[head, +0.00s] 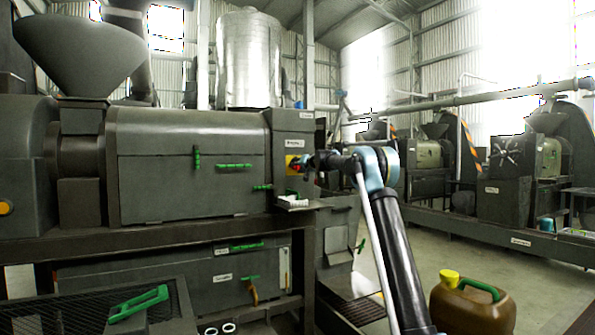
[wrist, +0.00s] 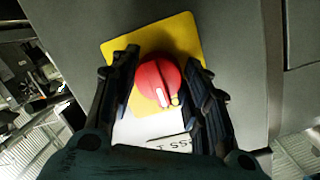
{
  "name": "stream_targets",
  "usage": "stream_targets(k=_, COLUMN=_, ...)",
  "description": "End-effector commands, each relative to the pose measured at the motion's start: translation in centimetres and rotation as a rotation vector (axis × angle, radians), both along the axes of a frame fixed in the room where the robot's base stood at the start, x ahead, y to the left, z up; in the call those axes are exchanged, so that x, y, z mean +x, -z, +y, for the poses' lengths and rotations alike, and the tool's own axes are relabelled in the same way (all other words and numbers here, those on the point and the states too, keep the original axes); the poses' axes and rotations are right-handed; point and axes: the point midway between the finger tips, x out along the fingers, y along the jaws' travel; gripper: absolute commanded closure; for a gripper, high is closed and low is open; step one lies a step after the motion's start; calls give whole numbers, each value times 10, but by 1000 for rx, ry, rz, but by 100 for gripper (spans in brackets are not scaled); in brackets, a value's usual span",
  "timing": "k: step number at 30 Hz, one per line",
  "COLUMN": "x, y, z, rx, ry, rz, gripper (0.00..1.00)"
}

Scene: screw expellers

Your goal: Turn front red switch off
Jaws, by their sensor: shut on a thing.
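The red switch (wrist: 152,78) is a round knob on a yellow plate (wrist: 183,35), fixed to a dark grey panel. In the head view my gripper (head: 303,166) reaches the yellow plate (head: 291,165) at the right end of the near machine (head: 190,140). The knob is mostly hidden there.
A white label (wrist: 170,145) sits below the plate, partly covered by my gripper. Green handles (head: 234,166) stick out from the machine's front. A small tray (head: 292,202) juts out below the switch. A brown jerrycan (head: 470,306) stands on the floor at the right.

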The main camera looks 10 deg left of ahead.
Motion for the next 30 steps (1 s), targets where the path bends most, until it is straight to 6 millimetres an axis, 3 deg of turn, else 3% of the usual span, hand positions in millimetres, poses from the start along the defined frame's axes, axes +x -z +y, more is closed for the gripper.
stream_targets(k=5, x=0, y=0, z=1, rx=0, ry=-1, rz=0, gripper=81)
stream_targets(k=6, x=0, y=0, z=1, rx=0, ry=-1, rz=0, gripper=55)
stream_targets(k=9, x=0, y=0, z=1, rx=0, ry=-1, rz=0, gripper=37)
stream_targets(k=23, x=-4, y=-1, z=-3, rx=1, ry=1, rz=0, gripper=37)
stream_targets(k=30, x=-25, y=-5, z=-17, rx=2, ry=0, rz=1, gripper=37)
